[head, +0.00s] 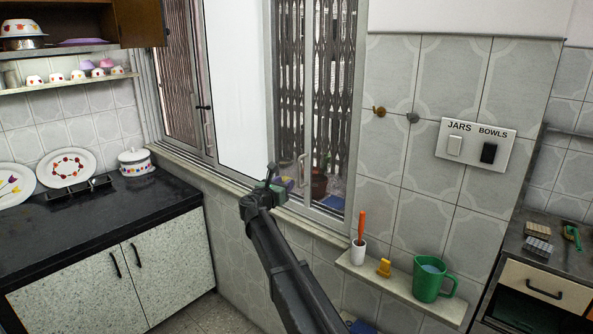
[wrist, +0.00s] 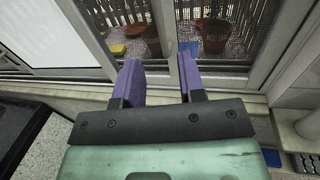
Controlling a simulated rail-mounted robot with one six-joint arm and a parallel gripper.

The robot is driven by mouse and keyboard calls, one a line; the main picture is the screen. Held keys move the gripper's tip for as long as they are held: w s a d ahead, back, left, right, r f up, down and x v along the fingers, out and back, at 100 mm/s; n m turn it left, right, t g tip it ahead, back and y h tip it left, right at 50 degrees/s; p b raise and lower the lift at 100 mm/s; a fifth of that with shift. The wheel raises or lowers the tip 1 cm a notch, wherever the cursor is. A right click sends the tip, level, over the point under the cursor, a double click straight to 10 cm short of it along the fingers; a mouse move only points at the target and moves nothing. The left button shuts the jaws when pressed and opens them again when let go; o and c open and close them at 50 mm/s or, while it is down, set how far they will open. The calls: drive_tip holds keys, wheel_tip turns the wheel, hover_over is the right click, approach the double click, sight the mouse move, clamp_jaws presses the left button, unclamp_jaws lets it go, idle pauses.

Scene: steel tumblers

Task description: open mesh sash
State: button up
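The window (head: 308,110) has a pale metal frame, and dark see-through panes show a folding grille and plants behind. The mesh sash looks to be the dark fine-screened part (head: 291,110) right of the white panel. A pale handle (head: 302,168) stands on the upright there. My gripper (head: 271,176) is in front of the lower window, near the sill and left of that handle. In the wrist view its two purple fingers (wrist: 160,75) are apart with nothing between them. A frame upright (wrist: 164,35) shows beyond the fingers; I cannot tell whether they touch it.
A sill (head: 245,189) runs under the window. A black counter (head: 90,220) is at left. Potted plants (wrist: 214,37) stand outside.

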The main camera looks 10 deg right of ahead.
sight(299, 184)
drive_tip(key=x, duration=1.1)
drive_tip(key=shift+f, duration=0.2)
clamp_jaws()
